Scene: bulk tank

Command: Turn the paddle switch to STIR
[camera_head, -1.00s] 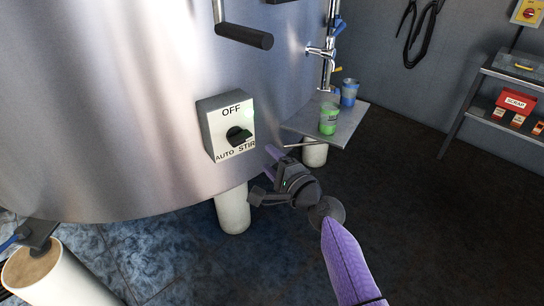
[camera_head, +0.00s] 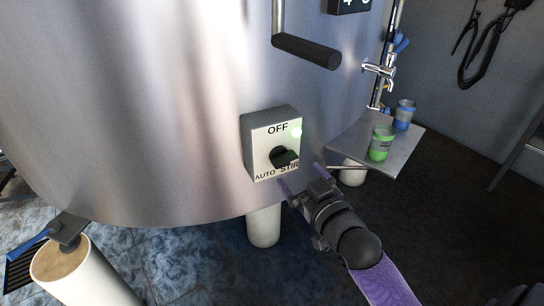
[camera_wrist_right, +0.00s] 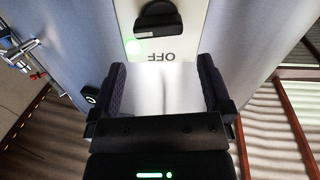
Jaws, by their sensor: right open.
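The paddle switch is a pale box (camera_head: 257,150) on the steel tank wall, marked OFF at top, AUTO at lower left and STIR at lower right. Its black paddle (camera_head: 284,157) juts out beside the STIR label, and a green lamp (camera_head: 297,131) glows at upper right. My right gripper (camera_head: 301,178) is open and empty, with its purple fingers near the box's lower right corner. In the right wrist view, the paddle (camera_wrist_right: 158,18) lies crosswise beyond the open fingers (camera_wrist_right: 164,88), apart from them, and OFF appears upside down. My left gripper is out of view.
A handle (camera_head: 306,50) juts from the tank above the box. A shelf (camera_head: 400,155) to the right holds a green cup (camera_head: 381,143) and a blue cup (camera_head: 404,114), below a metal tap (camera_head: 380,69). A white post (camera_head: 85,275) stands at lower left.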

